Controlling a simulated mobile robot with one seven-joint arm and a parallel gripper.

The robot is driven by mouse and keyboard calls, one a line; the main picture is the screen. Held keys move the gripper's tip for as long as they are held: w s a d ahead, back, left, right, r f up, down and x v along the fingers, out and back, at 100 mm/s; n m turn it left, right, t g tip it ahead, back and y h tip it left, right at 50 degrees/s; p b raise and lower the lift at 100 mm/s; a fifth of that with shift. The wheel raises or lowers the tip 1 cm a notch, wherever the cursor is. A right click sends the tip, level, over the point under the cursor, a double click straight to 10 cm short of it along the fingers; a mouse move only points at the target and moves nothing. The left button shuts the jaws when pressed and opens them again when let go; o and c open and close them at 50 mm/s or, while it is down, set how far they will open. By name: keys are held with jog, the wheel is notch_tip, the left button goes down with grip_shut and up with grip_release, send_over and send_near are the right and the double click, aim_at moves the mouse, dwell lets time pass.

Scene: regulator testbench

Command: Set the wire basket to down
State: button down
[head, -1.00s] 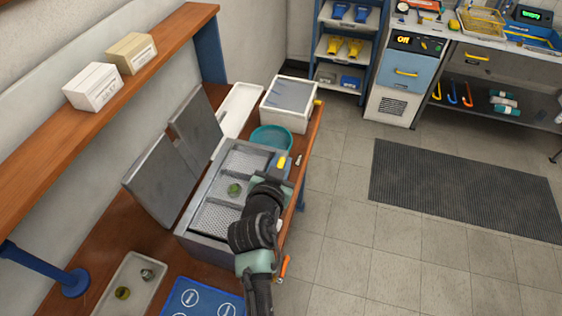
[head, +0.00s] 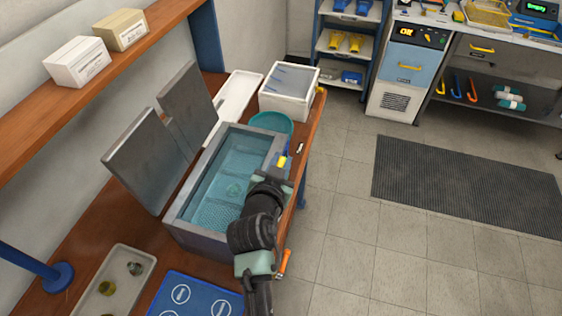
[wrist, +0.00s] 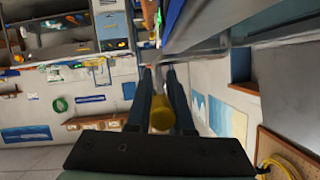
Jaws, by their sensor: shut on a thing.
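The grey tank (head: 190,225) stands on the wooden bench with its lid panels raised behind it. The wire basket (head: 215,214) lies under bluish water inside it, with a faint green round part on its mesh. A yellow grip (head: 282,161) is at the tank's right side. My gripper (head: 272,180) is there, partly hidden by my own wrist. In the wrist view, my gripper's fingers (wrist: 160,85) are closed around the yellow grip (wrist: 161,113).
A teal bowl (head: 272,122) and a white box (head: 288,92) stand beyond the tank. A tray with small fittings (head: 140,257) and a blue mat (head: 212,297) lie in front. An orange-handled tool (head: 283,262) is by the bench edge.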

jog(key=c, duration=1.1)
grip_release()
jog(key=shift+s+f, duration=0.15)
jog(key=shift+f, duration=0.2)
jog(key=o, duration=0.3)
jog(key=shift+r, duration=0.1)
jog(key=b+v, duration=0.2)
jog(key=v, duration=1)
jog(key=shift+s+a+r+b, duration=0.15)
jog(key=shift+s+b, duration=0.2)
